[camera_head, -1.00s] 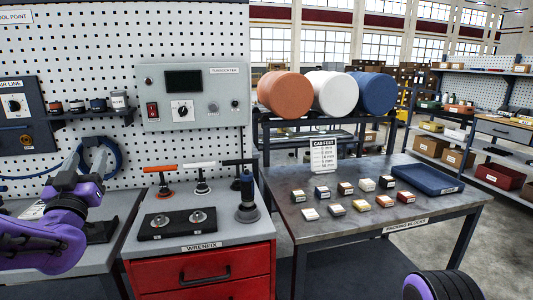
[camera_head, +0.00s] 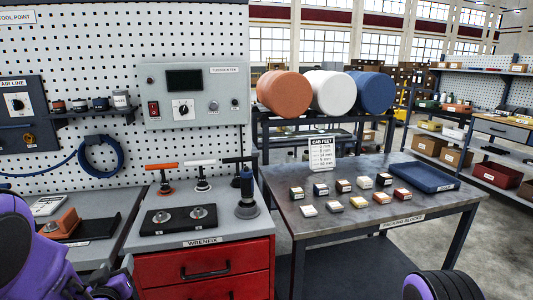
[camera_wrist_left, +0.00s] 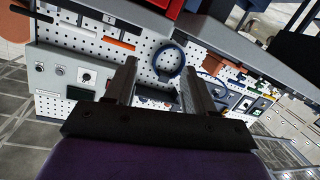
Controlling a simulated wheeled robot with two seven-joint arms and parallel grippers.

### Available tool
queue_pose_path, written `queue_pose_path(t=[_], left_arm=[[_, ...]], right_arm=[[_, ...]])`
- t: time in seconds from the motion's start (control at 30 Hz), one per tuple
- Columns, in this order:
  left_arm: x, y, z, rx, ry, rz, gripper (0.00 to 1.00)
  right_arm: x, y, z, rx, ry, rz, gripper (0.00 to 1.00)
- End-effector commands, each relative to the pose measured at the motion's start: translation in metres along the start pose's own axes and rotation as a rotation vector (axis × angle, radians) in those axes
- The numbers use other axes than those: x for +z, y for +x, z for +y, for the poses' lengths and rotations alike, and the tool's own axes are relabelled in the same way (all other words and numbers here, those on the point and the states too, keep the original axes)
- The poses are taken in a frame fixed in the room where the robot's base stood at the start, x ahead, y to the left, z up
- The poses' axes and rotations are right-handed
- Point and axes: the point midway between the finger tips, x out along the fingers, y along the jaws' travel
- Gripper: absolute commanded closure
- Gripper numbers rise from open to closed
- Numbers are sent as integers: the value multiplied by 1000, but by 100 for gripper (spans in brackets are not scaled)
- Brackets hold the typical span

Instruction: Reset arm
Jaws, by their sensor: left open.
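My purple left arm comes in at the lower left of the head view. My left gripper (camera_wrist_left: 158,78) shows best in the left wrist view, its two dark fingers apart with nothing between them. In the head view only part of its wrist shows, low at the bottom left edge. The left wrist view is tilted and shows the pegboard and panel beyond the fingers. A dark ribbed part of my right arm shows at the lower right of the head view; its gripper is out of frame.
A grey bench with a red drawer cabinet (camera_head: 205,275) carries tool stands and a black plate (camera_head: 178,220). An orange block (camera_head: 60,222) lies at left. The packing table (camera_head: 350,222) holds several small blocks and a blue tray (camera_head: 425,178). A blue hose coil (camera_head: 100,155) hangs on the pegboard.

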Motion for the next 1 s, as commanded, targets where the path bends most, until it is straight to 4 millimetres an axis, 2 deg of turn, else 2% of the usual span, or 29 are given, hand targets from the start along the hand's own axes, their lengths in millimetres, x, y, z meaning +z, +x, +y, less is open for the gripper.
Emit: queue_pose_path(t=[0.03, 0.1, 0.17, 0.2, 0.27, 0.3, 0.4, 0.5, 0.6, 0.7, 1.0], left_arm=[[42, -11, -10, -30, -1, -92, 46], [101, -33, -25, -78, -4, -224, 46], [148, -58, -38, -122, -1, -339, 46], [178, -78, -48, -152, 4, -415, 46], [220, -111, -63, -199, 12, -528, 46], [245, -135, -72, -228, 21, -602, 46], [295, -196, -95, -295, 49, -770, 46], [326, -244, -112, -338, 73, -894, 46], [342, -270, -124, -365, 93, -959, 46], [346, -279, -130, -374, 101, -978, 46], [346, -279, -130, -374, 101, -978, 46]], right_arm=[[0, 0, 0, 0, 0, 0, 26], [0, 0, 0, 0, 0, 0, 26], [0, 0, 0, 0, 0, 0, 26], [0, 0, 0, 0, 0, 0, 26], [0, 0, 0, 0, 0, 0, 26], [0, 0, 0, 0, 0, 0, 26], [0, 0, 0, 0, 0, 0, 26], [0, 0, 0, 0, 0, 0, 26], [0, 0, 0, 0, 0, 0, 26], [0, 0, 0, 0, 0, 0, 26], [0, 0, 0, 0, 0, 0, 26]])
